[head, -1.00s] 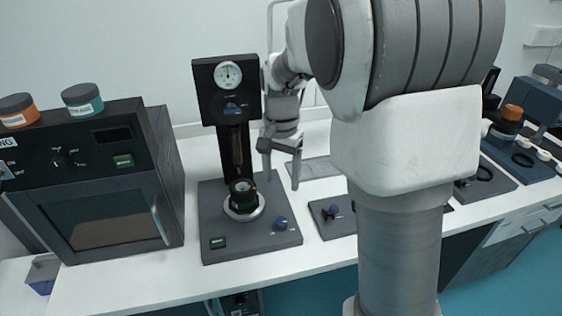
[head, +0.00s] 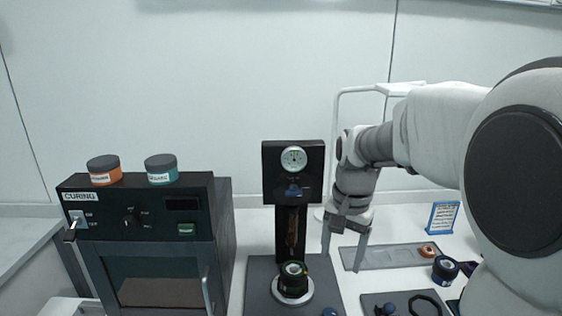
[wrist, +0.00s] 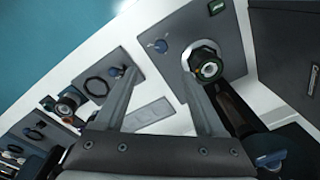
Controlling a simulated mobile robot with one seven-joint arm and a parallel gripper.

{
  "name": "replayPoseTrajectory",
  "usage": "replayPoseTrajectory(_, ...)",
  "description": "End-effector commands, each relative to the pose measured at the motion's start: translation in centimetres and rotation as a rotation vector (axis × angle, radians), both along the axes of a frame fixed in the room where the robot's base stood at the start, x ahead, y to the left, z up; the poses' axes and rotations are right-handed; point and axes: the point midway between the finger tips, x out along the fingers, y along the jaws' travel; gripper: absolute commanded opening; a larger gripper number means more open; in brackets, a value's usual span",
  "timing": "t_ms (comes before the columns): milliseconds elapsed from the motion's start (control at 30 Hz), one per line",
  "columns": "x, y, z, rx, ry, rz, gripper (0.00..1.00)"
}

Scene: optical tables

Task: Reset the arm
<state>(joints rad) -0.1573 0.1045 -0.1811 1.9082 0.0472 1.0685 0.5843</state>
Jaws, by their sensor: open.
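My gripper (head: 343,258) hangs fingers down at the end of my arm, just right of the black press with a dial gauge (head: 294,159). Its two fingers are spread apart with nothing between them. The wrist view also shows the open fingers (wrist: 162,103) above the bench. A dark ringed part (head: 293,279) sits on the press's round light seat, left of my gripper and apart from it. The same part shows in the wrist view (wrist: 206,64), beyond the right fingertip.
A curing oven (head: 150,245) stands at the left, with an orange jar (head: 104,170) and a teal jar (head: 161,169) on top. A shallow grey tray (head: 375,257) lies right of my gripper. A blue-framed sign (head: 442,217) stands behind. My arm hides the right side.

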Motion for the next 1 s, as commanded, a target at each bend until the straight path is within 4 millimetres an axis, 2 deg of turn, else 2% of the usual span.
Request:
replayPoseTrajectory(100,-2.9,-0.1,2.3,0.007,-0.072,0.089,0.72)
replayPoseTrajectory(300,-7.8,-0.1,4.6,-0.013,-0.186,0.248,0.72)
replayPoseTrajectory(600,-14.6,0.0,5.5,-0.106,-0.344,0.475,0.72)
replayPoseTrajectory(800,-17.4,0.0,5.0,-0.172,-0.405,0.574,0.72)
replayPoseTrajectory(1000,-18.1,0.0,4.7,-0.195,-0.421,0.605,0.72)
